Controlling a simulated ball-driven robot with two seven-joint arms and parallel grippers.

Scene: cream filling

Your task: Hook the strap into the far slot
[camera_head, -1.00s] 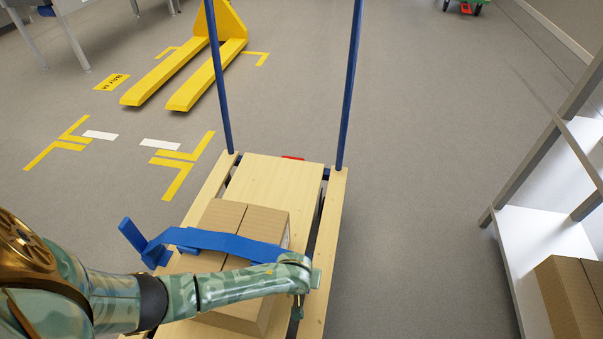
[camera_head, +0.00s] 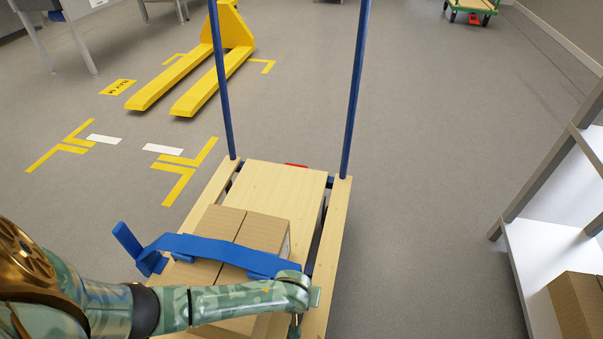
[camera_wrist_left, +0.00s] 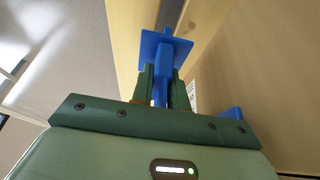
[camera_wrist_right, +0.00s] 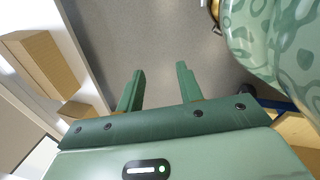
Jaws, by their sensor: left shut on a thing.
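The blue strap (camera_head: 215,248) lies across the top of a cardboard box (camera_head: 262,229) on the wooden cart deck. Its left end (camera_head: 128,240) stands up beyond the box's left side. My left gripper is at the strap's right end, near the box's right side. In the left wrist view my left gripper (camera_wrist_left: 162,88) is shut on the strap's blue end piece, with a square blue plate (camera_wrist_left: 153,45) just beyond the fingertips. A dark slot (camera_head: 316,236) runs between the deck boards on the right. My right gripper (camera_wrist_right: 160,82) is open and empty above the floor.
Two blue posts (camera_head: 353,95) rise at the cart's far end. A shelf rack (camera_head: 545,255) with a cardboard box (camera_head: 580,303) stands at the right. A yellow pallet jack (camera_head: 200,90) stands at the back left. The floor between cart and rack is clear.

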